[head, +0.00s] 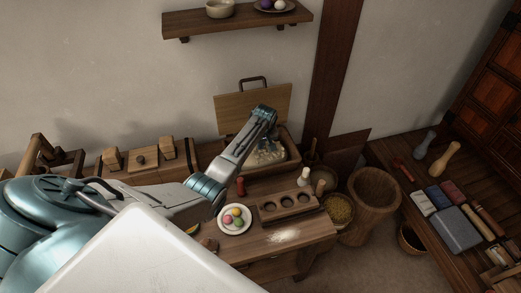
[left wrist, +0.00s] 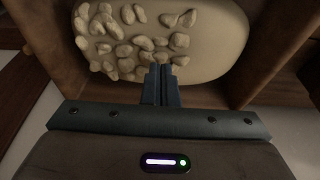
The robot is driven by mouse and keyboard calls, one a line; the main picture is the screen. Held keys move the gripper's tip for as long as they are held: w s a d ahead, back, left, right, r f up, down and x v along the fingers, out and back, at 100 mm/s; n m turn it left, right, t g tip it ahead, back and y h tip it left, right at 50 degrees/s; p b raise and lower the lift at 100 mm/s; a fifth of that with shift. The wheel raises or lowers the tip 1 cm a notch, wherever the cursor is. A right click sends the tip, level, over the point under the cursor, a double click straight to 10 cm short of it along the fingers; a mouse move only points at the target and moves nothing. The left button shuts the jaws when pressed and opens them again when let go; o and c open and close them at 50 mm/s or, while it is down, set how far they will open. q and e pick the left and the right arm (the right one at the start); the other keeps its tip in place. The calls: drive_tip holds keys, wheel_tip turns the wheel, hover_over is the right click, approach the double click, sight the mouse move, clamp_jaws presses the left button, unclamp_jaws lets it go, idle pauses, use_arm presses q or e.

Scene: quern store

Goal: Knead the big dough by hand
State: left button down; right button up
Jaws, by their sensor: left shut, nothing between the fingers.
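The big dough (left wrist: 215,45) is a pale slab lying inside an open wooden box (head: 290,143). Its left side is covered with several rounded lumps, and its right side is smooth. In the head view the dough (head: 268,156) shows partly below my left wrist. My left gripper (head: 272,136) reaches over the box from the left, pointing down. In the left wrist view its fingers are shut together with nothing between them, over the dough's near edge. I cannot tell whether the fingertips touch the dough. My right gripper is not in view.
The box's lid (head: 235,108) stands open behind it. In front are a plate of coloured balls (head: 247,229), a wooden rack with round holes (head: 270,218) and a white powder patch (head: 284,236). A large wooden mortar (head: 373,205) stands to the right.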

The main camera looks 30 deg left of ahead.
use_arm(q)
drive_tip(key=shift+f, duration=0.1)
idle(0.5)
drive_tip(key=shift+f, duration=0.15)
drive_tip(key=shift+f+b, duration=0.9)
drive_tip(key=shift+f, duration=0.3)
drive_tip(key=shift+r+p, duration=1.4)
drive_tip(key=shift+p, duration=0.05)
wheel_tip(320, 180, up, 6)
drive_tip(key=p, duration=0.6)
